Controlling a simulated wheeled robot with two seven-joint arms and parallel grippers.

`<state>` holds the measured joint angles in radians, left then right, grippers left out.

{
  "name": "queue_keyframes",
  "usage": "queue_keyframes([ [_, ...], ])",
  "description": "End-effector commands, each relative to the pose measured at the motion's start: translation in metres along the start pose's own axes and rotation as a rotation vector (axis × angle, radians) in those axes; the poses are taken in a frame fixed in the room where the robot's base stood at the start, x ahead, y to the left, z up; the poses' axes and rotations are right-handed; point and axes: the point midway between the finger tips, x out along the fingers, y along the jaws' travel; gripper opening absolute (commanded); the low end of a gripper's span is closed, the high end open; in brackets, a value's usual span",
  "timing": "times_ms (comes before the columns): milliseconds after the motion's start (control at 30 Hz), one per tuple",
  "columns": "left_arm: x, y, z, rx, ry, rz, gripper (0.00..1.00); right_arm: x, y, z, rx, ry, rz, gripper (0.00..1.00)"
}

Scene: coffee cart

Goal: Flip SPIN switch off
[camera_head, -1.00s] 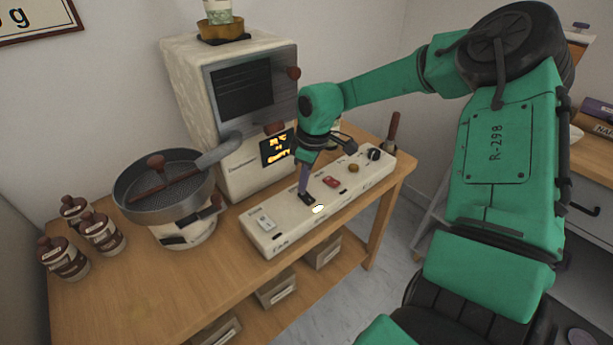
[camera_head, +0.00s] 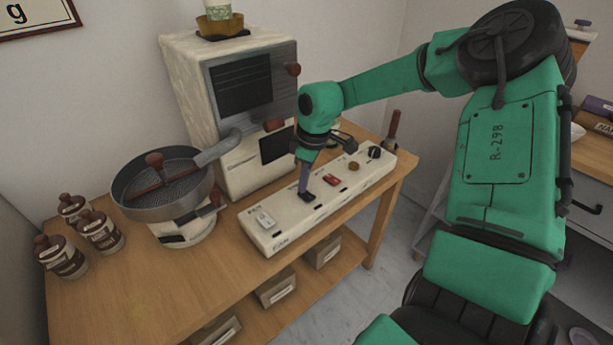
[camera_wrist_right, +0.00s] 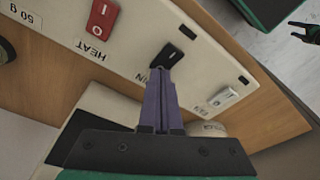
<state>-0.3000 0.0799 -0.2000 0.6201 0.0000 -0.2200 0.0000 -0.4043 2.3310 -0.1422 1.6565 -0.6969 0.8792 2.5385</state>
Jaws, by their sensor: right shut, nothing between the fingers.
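The SPIN switch (camera_wrist_right: 175,54) is a black rocker on the cream control panel (camera_head: 287,231). Its label is partly covered by my fingers in the wrist view. My right gripper (camera_wrist_right: 160,72) is shut and empty, its purple fingertips right at the near end of the rocker. I cannot tell whether they still press on it. In the head view the right gripper (camera_head: 304,192) points down at the same switch and hides part of it. The slot lamp beside the switch is dark.
The red HEAT switch (camera_head: 331,180) and white FAN switch (camera_head: 264,219) flank SPIN. Behind the panel stands the roaster (camera_head: 237,172) with a dark window. A round cooling pan (camera_head: 160,202) and several brown bottles (camera_head: 98,230) stand left. The front tabletop is clear.

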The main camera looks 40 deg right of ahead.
Motion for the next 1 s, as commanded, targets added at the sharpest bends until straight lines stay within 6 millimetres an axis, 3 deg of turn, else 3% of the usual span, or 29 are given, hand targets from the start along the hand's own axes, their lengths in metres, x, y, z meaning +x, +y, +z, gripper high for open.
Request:
queue_keyframes([
  [600,-0.039,-0.001,-0.004,0.000,0.000,0.000,0.76,-0.063,0.000,-0.010,0.001,0.001,0.000,0.00],
  [1000,-0.038,-0.001,-0.003,0.000,0.000,0.000,0.76,-0.062,0.000,-0.010,0.000,0.001,0.000,0.00],
])
